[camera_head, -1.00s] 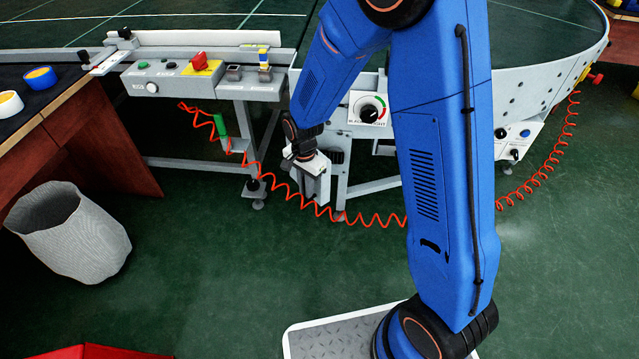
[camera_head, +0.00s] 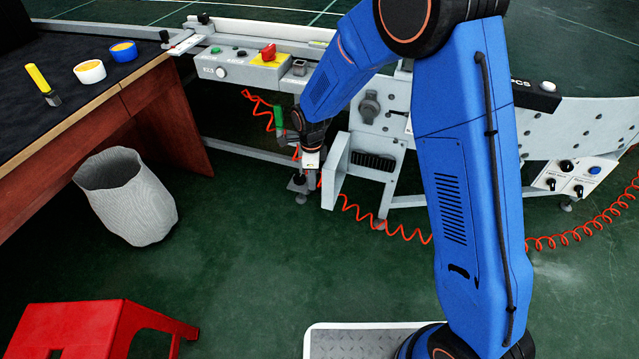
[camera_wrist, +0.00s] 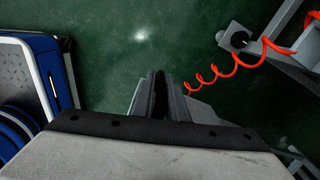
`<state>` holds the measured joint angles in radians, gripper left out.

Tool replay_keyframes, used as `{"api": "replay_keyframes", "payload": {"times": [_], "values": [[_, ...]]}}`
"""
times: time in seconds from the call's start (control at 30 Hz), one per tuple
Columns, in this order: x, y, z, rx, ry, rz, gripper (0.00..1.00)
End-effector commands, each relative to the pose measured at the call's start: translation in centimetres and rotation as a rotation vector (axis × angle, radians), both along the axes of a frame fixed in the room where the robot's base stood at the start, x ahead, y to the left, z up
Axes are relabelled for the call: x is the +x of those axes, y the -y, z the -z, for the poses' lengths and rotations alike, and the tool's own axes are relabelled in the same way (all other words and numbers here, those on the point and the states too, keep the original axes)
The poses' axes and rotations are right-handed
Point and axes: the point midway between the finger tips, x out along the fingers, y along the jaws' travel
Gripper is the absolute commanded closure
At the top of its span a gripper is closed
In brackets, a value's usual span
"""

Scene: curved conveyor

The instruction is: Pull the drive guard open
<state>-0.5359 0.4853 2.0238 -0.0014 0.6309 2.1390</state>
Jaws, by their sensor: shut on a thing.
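The drive guard (camera_head: 336,172) is a light grey panel on the conveyor's front, seen nearly edge-on in the head view. It stands swung out from the frame, with a dark slotted part (camera_head: 373,161) exposed to its right. My gripper (camera_head: 311,164) is at the guard's left side, low down, and partly hidden by my wrist. In the wrist view my gripper (camera_wrist: 161,96) is shut, with a grey piece of the guard (camera_wrist: 198,108) beside the fingers. The exact grip on the guard's handle is hidden.
A red coiled cable (camera_head: 385,228) hangs beneath the conveyor. A grey waste bin (camera_head: 125,196) and a red stool (camera_head: 85,330) stand at left, near a wooden table (camera_head: 150,95). A control box (camera_head: 240,68) sits above left.

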Motion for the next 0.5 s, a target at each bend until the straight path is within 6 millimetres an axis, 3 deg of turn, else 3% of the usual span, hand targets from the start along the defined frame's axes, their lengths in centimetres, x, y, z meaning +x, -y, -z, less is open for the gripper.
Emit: {"api": "replay_keyframes", "payload": {"times": [0.5], "values": [[1.09,-0.52,-0.16,0.001,0.005,-0.001,1.0]]}}
